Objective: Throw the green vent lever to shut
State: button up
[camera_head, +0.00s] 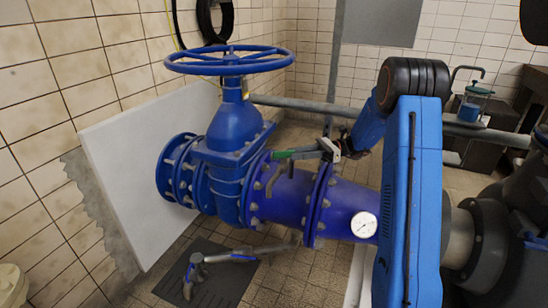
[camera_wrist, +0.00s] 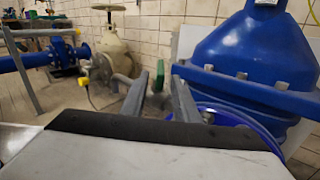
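The green vent lever (camera_head: 284,155) shows beside the blue flanged pipe, just right of the big valve body. A thin bent grey pipe hangs below it. My gripper (camera_head: 312,151) reaches in from the right, with its fingers pointing left toward the lever. In the wrist view, the fingers of my gripper (camera_wrist: 158,92) are apart, and the green lever (camera_wrist: 160,75) shows between them near the tips. A gap shows on each side of it, so the fingers do not look closed on it. Whether the lever touches a finger is hard to tell.
A large blue handwheel (camera_head: 230,60) stands above the blue valve body (camera_head: 235,130) on the left. Blue flange bolts (camera_head: 318,205) lie close below my gripper. A white gauge (camera_head: 364,224) sits on the pipe. A hammer-like tool (camera_head: 195,268) lies over a dark floor grate (camera_head: 215,285).

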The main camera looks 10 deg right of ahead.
aim_at(274, 158)
jog(key=a, duration=0.9)
grip_shut()
